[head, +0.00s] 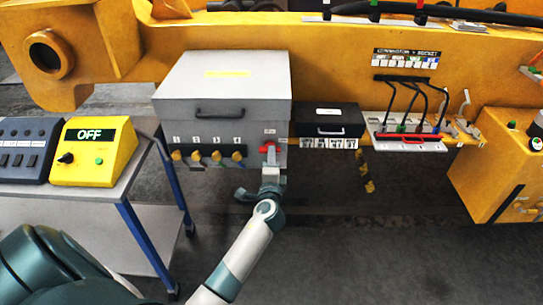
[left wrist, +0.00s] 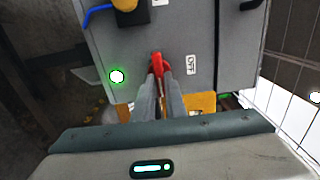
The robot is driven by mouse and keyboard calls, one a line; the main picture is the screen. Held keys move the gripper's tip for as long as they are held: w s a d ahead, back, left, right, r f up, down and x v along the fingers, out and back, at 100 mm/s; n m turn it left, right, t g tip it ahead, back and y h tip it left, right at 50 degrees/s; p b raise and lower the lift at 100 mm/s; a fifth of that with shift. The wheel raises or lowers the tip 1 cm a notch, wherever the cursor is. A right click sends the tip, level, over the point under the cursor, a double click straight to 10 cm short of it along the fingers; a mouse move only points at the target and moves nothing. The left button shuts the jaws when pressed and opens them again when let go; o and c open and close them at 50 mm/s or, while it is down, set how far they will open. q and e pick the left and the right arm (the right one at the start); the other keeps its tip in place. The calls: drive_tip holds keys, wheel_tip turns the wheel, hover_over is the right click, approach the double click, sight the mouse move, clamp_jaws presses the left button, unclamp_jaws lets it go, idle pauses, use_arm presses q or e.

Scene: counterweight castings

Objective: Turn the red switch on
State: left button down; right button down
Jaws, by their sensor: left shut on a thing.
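The red switch (head: 269,148) is a small red lever at the lower right of the grey metal box (head: 222,85). In the left wrist view the red switch (left wrist: 157,63) sits between my fingertips, beside a white label (left wrist: 191,65) reading OFF. My left gripper (head: 269,168) comes up from below and is shut on the lever, as the left wrist view of the fingers (left wrist: 161,78) shows. The fingers hide part of the lever. My right gripper is in neither view.
Yellow-orange knobs (head: 197,156) line the box front to the left of the switch. A yellow unit (head: 95,150) showing OFF stands on a trolley (head: 135,190) at left. A black case (head: 328,118) is right of the box. A green light (left wrist: 117,76) glows near the switch.

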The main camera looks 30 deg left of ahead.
use_arm(q)
drive_tip(key=shift+f, duration=0.1)
drive_tip(key=c, duration=1.8)
unclamp_jaws()
drive_tip(key=b+v, duration=0.4)
drive_tip(key=v, duration=1.3)
drive_tip(key=shift+s+b, duration=0.25)
drive_tip(key=shift+b, duration=0.1)
